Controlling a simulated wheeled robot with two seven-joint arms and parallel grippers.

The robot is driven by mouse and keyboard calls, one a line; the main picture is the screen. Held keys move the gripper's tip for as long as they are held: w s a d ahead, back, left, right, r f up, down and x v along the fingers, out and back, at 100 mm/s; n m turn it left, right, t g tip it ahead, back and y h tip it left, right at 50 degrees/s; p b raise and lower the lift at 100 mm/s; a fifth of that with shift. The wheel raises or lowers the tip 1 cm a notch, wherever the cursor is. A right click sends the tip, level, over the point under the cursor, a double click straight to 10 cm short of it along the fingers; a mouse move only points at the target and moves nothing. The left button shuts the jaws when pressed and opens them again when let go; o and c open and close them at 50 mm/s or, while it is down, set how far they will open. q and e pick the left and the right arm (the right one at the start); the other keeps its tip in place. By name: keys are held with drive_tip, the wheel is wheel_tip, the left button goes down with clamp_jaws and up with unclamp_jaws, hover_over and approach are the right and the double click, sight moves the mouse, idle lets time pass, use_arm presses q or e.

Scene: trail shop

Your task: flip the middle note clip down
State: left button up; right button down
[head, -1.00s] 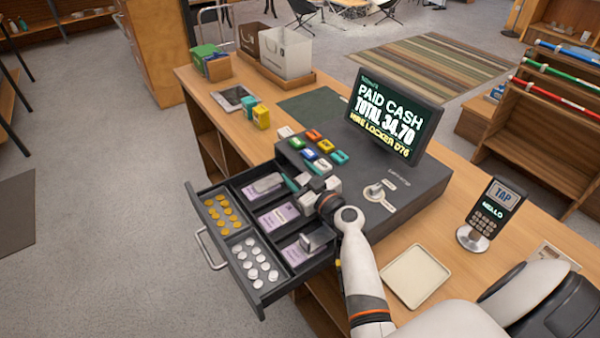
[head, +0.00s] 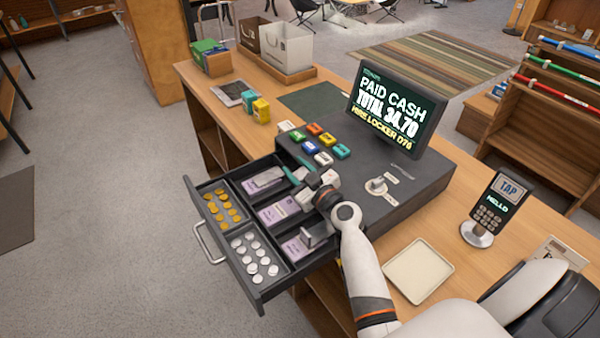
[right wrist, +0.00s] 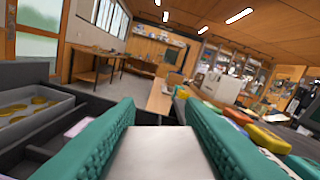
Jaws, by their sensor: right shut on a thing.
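The open cash drawer (head: 262,298) has a row of three note compartments with purple notes. The middle compartment holds a stack of purple notes (head: 275,214). My right gripper (head: 300,182) is over the drawer's register side, behind the middle notes. In the right wrist view its teal fingers are shut on a flat silver plate, the middle note clip (right wrist: 162,152). The clip looks raised off the notes; the gripper hides most of it in the head view. The far clip (head: 267,177) lies over its notes. The near clip (head: 318,232) stands tilted up. My left gripper is not in view.
Coin trays with gold coins (head: 222,207) and silver coins (head: 255,258) fill the drawer's front. The register body (head: 400,180) with coloured keys and a screen (head: 396,108) stands close behind the gripper. A cream tray (head: 418,270) and card reader (head: 490,208) are on the counter.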

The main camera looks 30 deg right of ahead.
drive_tip(key=shift+s+a+f+n+b, duration=0.1)
drive_tip(key=shift+a+f+n+b, duration=0.1)
drive_tip(key=shift+a+n+b, duration=0.3)
drive_tip(key=shift+a+f+n+b, duration=0.15)
drive_tip(key=shift+a+n+b, duration=0.15)
drive_tip(key=shift+n+b, duration=0.35)
drive_tip(key=shift+a+n, duration=0.45)
drive_tip(key=shift+n, duration=0.2)
drive_tip(key=shift+a+f+n, duration=0.35)
drive_tip(key=shift+a+n, duration=0.3)
drive_tip(key=shift+n, duration=0.45)
drive_tip(key=c, duration=0.9)
unclamp_jaws()
drive_tip(key=shift+s, duration=0.1)
drive_tip(key=shift+c, duration=0.2)
wheel_tip(320, 180, up, 10)
drive_tip(key=shift+b, duration=0.4)
drive_tip(key=shift+c, duration=0.4)
